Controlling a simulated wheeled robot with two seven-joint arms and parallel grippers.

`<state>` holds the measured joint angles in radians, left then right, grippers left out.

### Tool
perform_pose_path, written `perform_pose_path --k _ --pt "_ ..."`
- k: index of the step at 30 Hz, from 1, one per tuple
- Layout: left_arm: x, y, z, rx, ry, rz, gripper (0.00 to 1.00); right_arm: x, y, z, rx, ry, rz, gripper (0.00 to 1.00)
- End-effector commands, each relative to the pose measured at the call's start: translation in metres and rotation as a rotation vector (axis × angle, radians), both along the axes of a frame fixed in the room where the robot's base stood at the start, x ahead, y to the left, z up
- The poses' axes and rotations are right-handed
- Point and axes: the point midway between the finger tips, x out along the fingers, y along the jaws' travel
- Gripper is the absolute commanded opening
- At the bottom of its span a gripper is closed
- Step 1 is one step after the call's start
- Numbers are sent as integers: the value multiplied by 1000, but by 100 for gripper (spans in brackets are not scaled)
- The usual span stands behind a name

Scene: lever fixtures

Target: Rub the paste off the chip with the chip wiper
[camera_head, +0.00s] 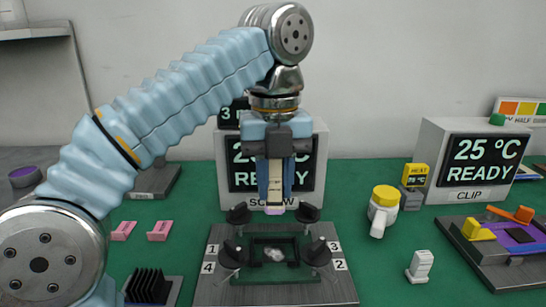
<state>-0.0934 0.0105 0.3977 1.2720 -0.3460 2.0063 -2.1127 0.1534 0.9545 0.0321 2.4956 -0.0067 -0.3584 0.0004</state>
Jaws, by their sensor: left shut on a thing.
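My left gripper (275,190) points straight down above the screw fixture. It is shut on a slim pale block with a light pinkish lower end, which looks like the chip wiper (274,211). The wiper's lower end hangs above the fixture, apart from it. A whitish-grey blob of paste (275,254) sits in the middle of the dark square socket (258,241). The chip under the paste is hard to make out. My right gripper is not in view.
Several black knobs, including one (316,252), surround the socket on a numbered plate (215,293). A "SCREW" display (313,190) stands behind. A yellow-capped bottle (384,207), a small white block (420,266) and the clip fixture (480,255) are right; pink pieces (160,230) and a black heatsink (148,286) left.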

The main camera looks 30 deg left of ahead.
Motion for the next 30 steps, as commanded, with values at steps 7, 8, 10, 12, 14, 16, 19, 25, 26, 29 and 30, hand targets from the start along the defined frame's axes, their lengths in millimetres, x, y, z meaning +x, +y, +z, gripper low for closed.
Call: perform_pose_path --k 7,8,10,12,14,16,19,25,26,29,30 --pt "0 0 0 0 0 0 0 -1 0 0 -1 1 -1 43" --pt "0 0 0 0 0 0 0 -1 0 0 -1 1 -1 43" --pt "0 0 0 0 0 0 0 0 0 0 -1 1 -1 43" --pt "0 0 0 1 -1 4 0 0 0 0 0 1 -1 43" --pt "0 0 0 1 -2 18 0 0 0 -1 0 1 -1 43" --pt "0 0 -5 1 -1 17 0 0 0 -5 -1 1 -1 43" --pt "0 0 -14 1 0 16 0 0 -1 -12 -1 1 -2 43" --pt "0 0 -38 1 -2 16 0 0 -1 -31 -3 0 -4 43" --pt "0 0 -41 1 -2 16 0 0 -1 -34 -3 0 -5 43" --pt "0 0 -52 1 -2 16 0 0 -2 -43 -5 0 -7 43" --pt "0 0 -57 1 -2 16 0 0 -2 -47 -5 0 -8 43"
